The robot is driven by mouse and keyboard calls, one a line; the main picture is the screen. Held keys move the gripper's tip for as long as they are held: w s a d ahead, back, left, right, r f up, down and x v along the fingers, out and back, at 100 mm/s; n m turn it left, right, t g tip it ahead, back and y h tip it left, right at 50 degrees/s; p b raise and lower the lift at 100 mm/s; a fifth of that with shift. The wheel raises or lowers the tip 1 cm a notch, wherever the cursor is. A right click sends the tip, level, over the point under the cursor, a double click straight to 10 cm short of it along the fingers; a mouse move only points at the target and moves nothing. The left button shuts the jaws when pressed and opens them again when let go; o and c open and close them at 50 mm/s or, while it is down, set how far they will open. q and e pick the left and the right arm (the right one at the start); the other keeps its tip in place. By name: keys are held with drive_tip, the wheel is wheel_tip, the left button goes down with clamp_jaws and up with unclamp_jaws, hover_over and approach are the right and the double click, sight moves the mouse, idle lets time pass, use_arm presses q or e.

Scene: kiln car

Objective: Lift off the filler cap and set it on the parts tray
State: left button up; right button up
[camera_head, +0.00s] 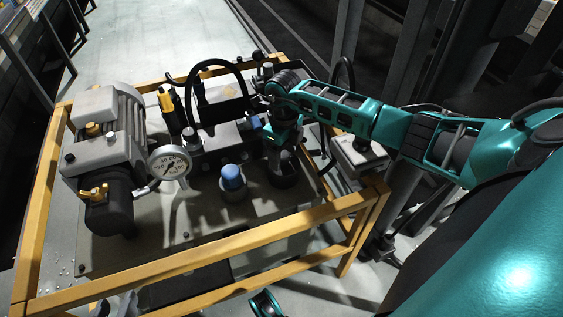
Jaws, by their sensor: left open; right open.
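A dark round fitting (285,180) stands on the grey deck of the power unit. A blue domed cap (232,176) sits in a pale collar to its left. I cannot tell for sure which of them is the filler cap. My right gripper (282,158) is open and points down right over the dark fitting, hiding its top. I cannot tell whether the fingers touch it. A teal part of my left gripper (266,303) shows at the bottom edge, apart from the unit. A grey box-like piece (360,153) at the right may be the parts tray.
A yellow frame (200,255) surrounds the unit. A pressure gauge (171,166), a motor (105,135) and a black hose loop (216,65) stand left of and behind the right gripper. Bare deck (190,215) lies in front of the gauge.

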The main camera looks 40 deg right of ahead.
sight(284, 154)
use_arm(q)
drive_tip(key=shift+r, duration=0.1)
idle(0.5)
